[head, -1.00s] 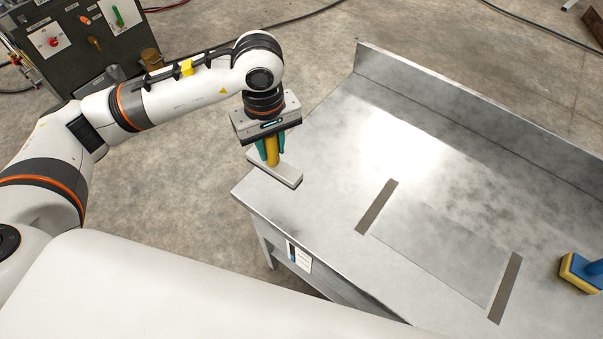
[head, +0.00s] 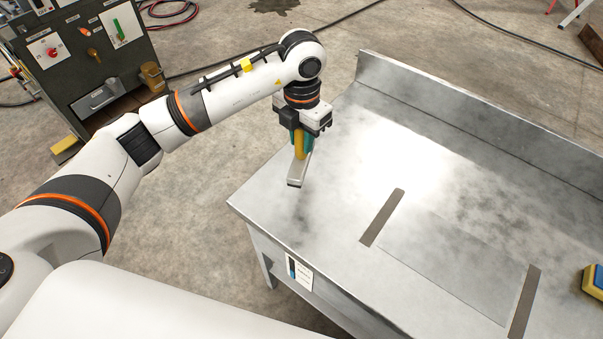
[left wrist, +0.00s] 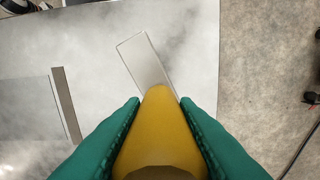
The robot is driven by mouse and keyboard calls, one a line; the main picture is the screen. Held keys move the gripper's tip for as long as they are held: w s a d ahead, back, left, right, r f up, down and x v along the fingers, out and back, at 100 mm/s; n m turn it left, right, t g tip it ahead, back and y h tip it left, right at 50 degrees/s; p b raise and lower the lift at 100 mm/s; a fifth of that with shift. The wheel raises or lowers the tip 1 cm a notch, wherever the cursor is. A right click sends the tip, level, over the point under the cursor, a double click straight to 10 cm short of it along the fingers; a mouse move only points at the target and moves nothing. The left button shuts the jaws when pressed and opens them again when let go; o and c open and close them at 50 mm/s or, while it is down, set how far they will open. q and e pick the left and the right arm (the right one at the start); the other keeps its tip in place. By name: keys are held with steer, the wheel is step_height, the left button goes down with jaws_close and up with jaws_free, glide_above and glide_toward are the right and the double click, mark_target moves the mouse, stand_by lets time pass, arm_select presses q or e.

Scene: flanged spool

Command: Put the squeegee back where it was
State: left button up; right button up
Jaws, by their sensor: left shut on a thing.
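The squeegee has a yellow handle (head: 299,146) and a pale flat head (head: 298,172). My left gripper (head: 302,138), with green fingers, is shut on the yellow handle and holds the squeegee over the left end of the metal table (head: 268,205). In the left wrist view the handle (left wrist: 160,135) sits between the two green fingers, and the head (left wrist: 144,62) extends beyond it at a slant. Whether the head touches the table I cannot tell. My right gripper is not in view.
Two dark strips (head: 382,218) (head: 524,303) mark off a plain area on the table. A yellow and blue block-like tool (head: 594,284) stands at the right edge. A raised back edge (head: 450,118) runs along the far side. The table between is clear.

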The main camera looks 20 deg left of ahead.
mark_target(301, 162)
arm_select(q)
step_height(301, 162, down, 4)
steer(key=shift+r+p, duration=0.1)
steer(key=shift+p, duration=0.2)
step_height(301, 162, down, 4)
steer(key=shift+r+p, duration=0.15)
steer(key=shift+p, duration=0.2)
steer(key=shift+f, duration=0.3)
steer(key=o, duration=0.9)
steer(key=shift+r, duration=0.15)
step_height(301, 162, up, 12)
steer(key=shift+r+b, duration=0.1)
steer(key=shift+b, duration=1.15)
